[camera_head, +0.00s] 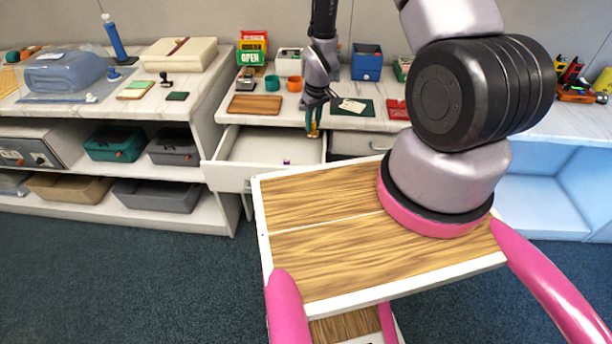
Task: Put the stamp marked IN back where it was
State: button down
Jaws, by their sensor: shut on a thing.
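My gripper (314,122) points down over the right side of an open white drawer (233,176). It is shut on a small yellowish and teal thing (313,130), mostly hidden by the fingers. I cannot tell whether this is the stamp marked IN. A small purple thing (286,162) lies in the drawer. A dark stamp-like thing (166,81) stands on the left counter near a dark green pad (177,96). No IN marking is readable.
Left shelves hold teal (112,143) and grey bins (172,149).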

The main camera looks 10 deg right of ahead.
jog(key=shift+n, duration=0.4)
jog(key=shift+s+a+f, duration=0.2)
jog(key=shift+a+f, duration=0.1)
jog(key=shift+f, duration=2.45)
jog(key=shift+s+a+f, duration=0.15)
jog(key=shift+a+f, duration=0.2)
jog(key=shift+f, duration=2.4)
jog(key=shift+s+a+f, duration=0.2)
jog(key=shift+a+f, duration=0.1)
jog(key=shift+f, duration=2.45)
jog(key=shift+f, duration=0.15)
jog(key=c, duration=0.6)
grip_release()
jog(key=shift+c, duration=0.2)
